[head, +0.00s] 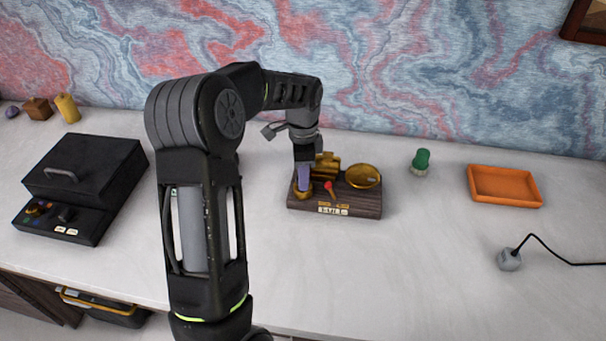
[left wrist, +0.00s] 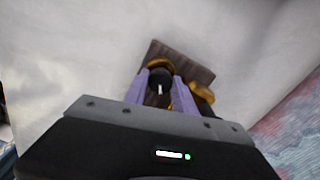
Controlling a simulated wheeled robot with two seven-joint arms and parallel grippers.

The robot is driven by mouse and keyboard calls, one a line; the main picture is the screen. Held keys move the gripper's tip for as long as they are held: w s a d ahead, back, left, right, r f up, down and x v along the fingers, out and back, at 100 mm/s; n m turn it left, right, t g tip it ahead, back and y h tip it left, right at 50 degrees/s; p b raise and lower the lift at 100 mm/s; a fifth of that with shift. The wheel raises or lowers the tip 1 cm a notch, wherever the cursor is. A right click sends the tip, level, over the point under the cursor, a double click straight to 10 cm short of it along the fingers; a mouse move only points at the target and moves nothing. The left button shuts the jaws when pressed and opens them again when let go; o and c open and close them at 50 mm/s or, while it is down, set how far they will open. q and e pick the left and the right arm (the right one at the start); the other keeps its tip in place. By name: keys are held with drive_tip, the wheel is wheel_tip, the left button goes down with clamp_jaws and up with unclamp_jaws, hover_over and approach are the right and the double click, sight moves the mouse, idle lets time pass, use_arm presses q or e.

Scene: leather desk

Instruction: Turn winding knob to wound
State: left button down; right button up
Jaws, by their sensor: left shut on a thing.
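The winding device is a dark wooden base (head: 360,207) with brass parts and a brass dish (head: 362,176), standing on the desk in the head view. A red-tipped pointer and a small label are on its front. My left gripper (head: 303,190) comes down from above at the base's left end, with purple fingers. It is shut on the winding knob (left wrist: 160,77), a dark round knob with a white mark, seen between the fingers in the left wrist view. The wooden base (left wrist: 185,55) shows behind it there. The brass around the knob is partly hidden by the fingers. My right gripper is not in view.
A black box with a handle (head: 85,165) stands at the left. A green-topped item (head: 421,161), an orange tray (head: 504,186) and a grey corded piece (head: 509,260) lie to the right. The desk in front of the base is clear.

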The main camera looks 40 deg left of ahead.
use_arm(q)
drive_tip(key=c, duration=1)
unclamp_jaws()
drive_tip(key=shift+c, duration=0.2)
